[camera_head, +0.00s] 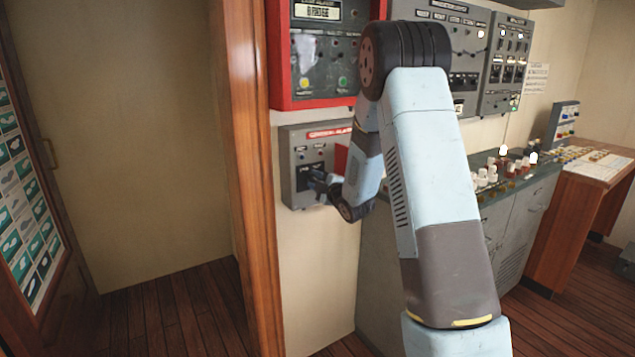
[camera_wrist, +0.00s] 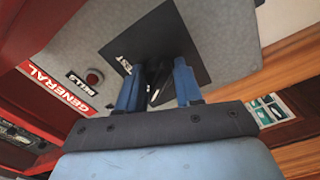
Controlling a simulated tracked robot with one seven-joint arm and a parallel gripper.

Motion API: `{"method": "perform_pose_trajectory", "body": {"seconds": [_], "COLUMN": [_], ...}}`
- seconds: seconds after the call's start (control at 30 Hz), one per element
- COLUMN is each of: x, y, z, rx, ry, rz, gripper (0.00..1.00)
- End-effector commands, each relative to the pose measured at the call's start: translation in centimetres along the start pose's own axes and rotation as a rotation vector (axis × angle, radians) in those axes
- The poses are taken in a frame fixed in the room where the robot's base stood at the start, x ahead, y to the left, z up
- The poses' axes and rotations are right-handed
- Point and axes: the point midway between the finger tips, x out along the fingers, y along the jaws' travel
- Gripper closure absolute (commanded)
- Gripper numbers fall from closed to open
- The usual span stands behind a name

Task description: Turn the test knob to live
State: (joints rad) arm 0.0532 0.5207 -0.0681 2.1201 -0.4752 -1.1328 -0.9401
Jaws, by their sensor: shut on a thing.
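The grey general alarm panel (camera_head: 296,143) is on the wall, below a red-framed panel. In the wrist view its black plate (camera_wrist: 178,45) carries a partly hidden label ending in "ST". The dark test knob (camera_wrist: 154,74) stands on this plate between the two blue fingers. My gripper (camera_wrist: 157,84) is shut on the knob, and in the head view it reaches the panel's lower part. Fingers and shadow hide much of the knob, so I cannot tell its pointer direction. The "live" mark is not legible.
The red-framed panel (camera_head: 318,97) hangs directly above. A wooden door post (camera_head: 250,180) stands close to the left. A grey console (camera_head: 515,215) with several knobs and levers is to the right. A small red light (camera_wrist: 94,76) is beside the "BELLS" label.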

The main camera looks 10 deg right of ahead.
Motion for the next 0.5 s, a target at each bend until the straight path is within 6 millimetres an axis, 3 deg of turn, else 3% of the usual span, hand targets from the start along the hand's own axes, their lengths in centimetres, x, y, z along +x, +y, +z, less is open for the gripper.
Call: {"method": "perform_pose_trajectory", "body": {"seconds": [0.5], "x": [-0.11], "y": [-0.37], "z": [0.18], "rx": [-0.045], "ry": [-0.004], "rz": [-0.009], "gripper": [0.94]}}
